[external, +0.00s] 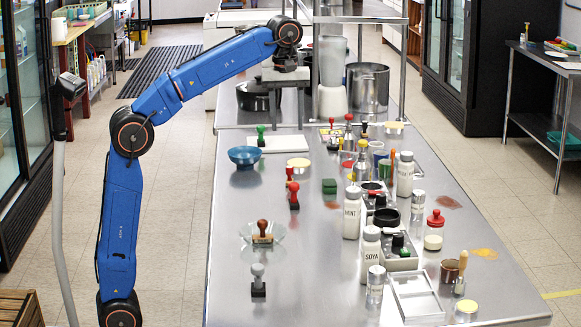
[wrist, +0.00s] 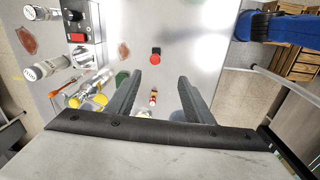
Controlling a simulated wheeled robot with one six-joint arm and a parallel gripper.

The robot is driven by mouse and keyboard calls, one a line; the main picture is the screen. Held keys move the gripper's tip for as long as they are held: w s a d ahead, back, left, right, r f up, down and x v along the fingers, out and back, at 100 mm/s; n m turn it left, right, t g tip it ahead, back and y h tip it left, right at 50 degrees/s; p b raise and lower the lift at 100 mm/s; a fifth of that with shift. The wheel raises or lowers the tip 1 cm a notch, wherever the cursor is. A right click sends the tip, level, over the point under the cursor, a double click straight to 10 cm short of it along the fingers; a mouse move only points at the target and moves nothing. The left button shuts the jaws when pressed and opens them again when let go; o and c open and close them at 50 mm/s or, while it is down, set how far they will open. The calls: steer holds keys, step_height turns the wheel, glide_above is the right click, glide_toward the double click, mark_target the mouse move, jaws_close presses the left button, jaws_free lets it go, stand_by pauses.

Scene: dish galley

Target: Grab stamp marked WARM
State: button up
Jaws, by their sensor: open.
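Several stamps stand on the steel counter in the external view. A brown-handled stamp (external: 262,229) sits on a clear glass dish; its small label is too small to read for sure. Two red stamps (external: 294,198) stand behind it, a grey-handled stamp (external: 258,280) in front, and a green-handled stamp (external: 260,136) farther back. I cannot tell which one is marked WARM. My gripper (wrist: 160,76) is open and empty, above the counter's far part. In the wrist view a red-topped object (wrist: 155,56) shows beyond the fingertips, apart from them.
Shakers marked MINT (external: 351,220) and SOYA (external: 370,258) crowd the counter's right side. A blue bowl (external: 244,156) stands at the left edge. A blender (external: 331,85) and a steel pot (external: 368,92) stand at the back. The front left counter is mostly clear.

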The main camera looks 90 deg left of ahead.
steer(key=shift+w+a+f+n, duration=0.5)
steer(key=shift+w+a+n, duration=0.2)
steer(key=shift+w+a, duration=0.35)
glide_toward(294, 193)
steer(key=f, duration=0.1)
steer(key=a+f, duration=0.1)
steer(key=f, duration=0.3)
steer(key=shift+w+a+f, duration=0.15)
steer(key=shift+w+a, duration=0.15)
steer(key=shift+a, duration=0.05)
steer(key=shift+s+d+f, duration=0.1)
steer(key=shift+f, duration=1.2)
steer(key=shift+s+d+f, duration=0.1)
steer(key=shift+f, duration=1.25)
steer(key=c, duration=1.1)
